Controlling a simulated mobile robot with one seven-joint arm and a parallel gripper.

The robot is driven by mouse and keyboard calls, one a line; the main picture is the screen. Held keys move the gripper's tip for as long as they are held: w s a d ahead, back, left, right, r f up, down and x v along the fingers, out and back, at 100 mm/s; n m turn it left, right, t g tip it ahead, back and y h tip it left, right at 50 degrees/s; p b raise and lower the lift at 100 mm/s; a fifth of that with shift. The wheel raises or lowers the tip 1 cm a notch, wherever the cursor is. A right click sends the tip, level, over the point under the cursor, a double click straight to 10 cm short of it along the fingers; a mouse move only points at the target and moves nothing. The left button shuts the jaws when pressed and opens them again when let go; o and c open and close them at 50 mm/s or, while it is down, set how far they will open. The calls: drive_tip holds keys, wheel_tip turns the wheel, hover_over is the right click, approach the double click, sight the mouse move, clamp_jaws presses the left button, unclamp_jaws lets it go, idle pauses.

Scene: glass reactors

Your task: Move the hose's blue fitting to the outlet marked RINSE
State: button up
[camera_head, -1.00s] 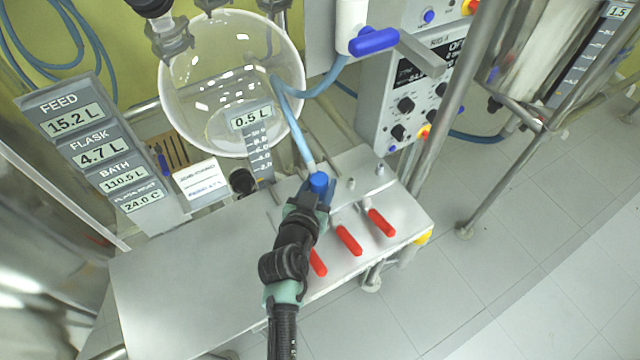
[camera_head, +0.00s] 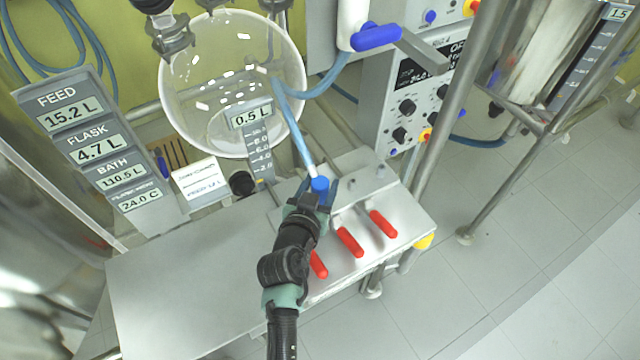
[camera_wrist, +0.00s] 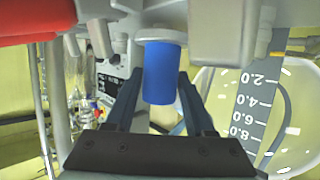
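The hose's blue fitting (camera_head: 319,184) is upright at the end of the pale blue hose (camera_head: 297,130), above the metal bench. In the wrist view, the blue fitting (camera_wrist: 162,75) meets a pale flange (camera_wrist: 160,36), apparently on an outlet; I cannot tell how firmly it is seated. My gripper (camera_head: 319,191) has one finger on each side of the fitting. In the wrist view, my gripper's fingers (camera_wrist: 161,82) look spread, with narrow gaps beside the fitting. Another outlet stub (camera_head: 380,170) stands bare to the right. No RINSE marking is readable.
Red valve handles (camera_head: 349,241) line the bench's front edge. The round glass flask (camera_head: 232,85) and its level scale (camera_head: 257,140) stand behind. A control box (camera_head: 405,105) and metal post (camera_head: 445,110) stand right. The bench's left top (camera_head: 190,275) is clear.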

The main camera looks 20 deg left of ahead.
drive_tip(key=o, duration=0.4)
drive_tip(key=shift+s+d+f, duration=0.15)
drive_tip(key=shift+s+f, duration=0.05)
drive_tip(key=shift+f, duration=0.4)
drive_tip(key=shift+s+d+f, duration=0.1)
drive_tip(key=shift+s+f, duration=0.05)
drive_tip(key=shift+f, duration=0.55)
drive_tip(key=shift+s, duration=0.4)
drive_tip(key=r+v, duration=0.1)
drive_tip(key=v, duration=0.7)
drive_tip(key=w+r+v, duration=0.1)
drive_tip(key=v, duration=0.3)
drive_tip(key=shift+s+a+r, duration=0.2)
drive_tip(key=shift+a+r, duration=0.05)
drive_tip(key=shift+r, duration=0.15)
